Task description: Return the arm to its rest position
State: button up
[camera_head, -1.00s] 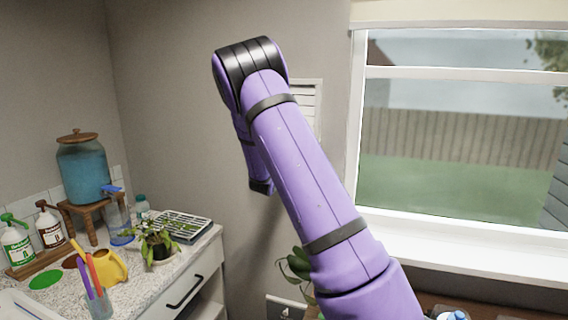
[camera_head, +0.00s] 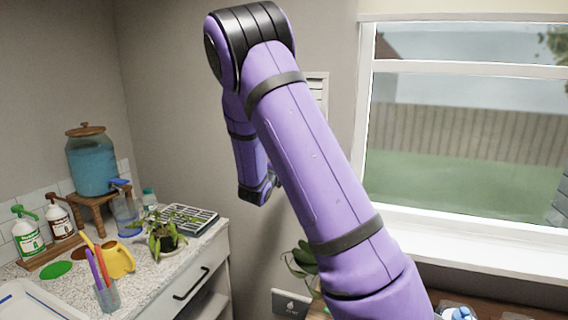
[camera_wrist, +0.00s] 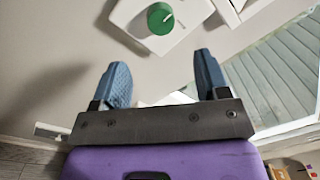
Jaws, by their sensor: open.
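My purple arm (camera_head: 315,165) rises from the lower right of the head view, bends at a black elbow joint near the top, and its forearm hangs down behind. The head view does not show my gripper's fingers clearly. In the wrist view my gripper (camera_wrist: 160,85) is open, with two blue ribbed fingers apart and nothing between them. Beyond the fingers are a pale wall and a white panel with a round green knob (camera_wrist: 160,18).
A window (camera_head: 465,130) is at right. Another plant (camera_head: 300,260) is partly behind my arm.

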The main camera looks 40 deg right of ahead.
jog(key=shift+s+a, duration=0.2)
jog(key=shift+a, duration=0.1)
dwell(0.4)
jog(key=s+a+r+m+g+y, duration=0.2)
jog(key=s+r+m+g+y, duration=0.15)
jog(key=s+m, duration=0.65)
jog(key=s+a+r+m+g+y, duration=0.25)
jog(key=s+r+m+g, duration=0.2)
jog(key=s+m, duration=0.55)
jog(key=s+a+r+m+t+y, duration=0.1)
jog(key=s+a+m+y, duration=0.4)
jog(key=a, duration=0.5)
jog(key=s+a+r+m+t+y, duration=0.2)
jog(key=s+a+m+y, duration=0.3)
jog(key=s+a+m, duration=0.4)
jog(key=s+a, duration=0.1)
jog(key=s, duration=0.1)
jog(key=shift+s+m+t, duration=0.3)
jog(key=shift+t, duration=0.1)
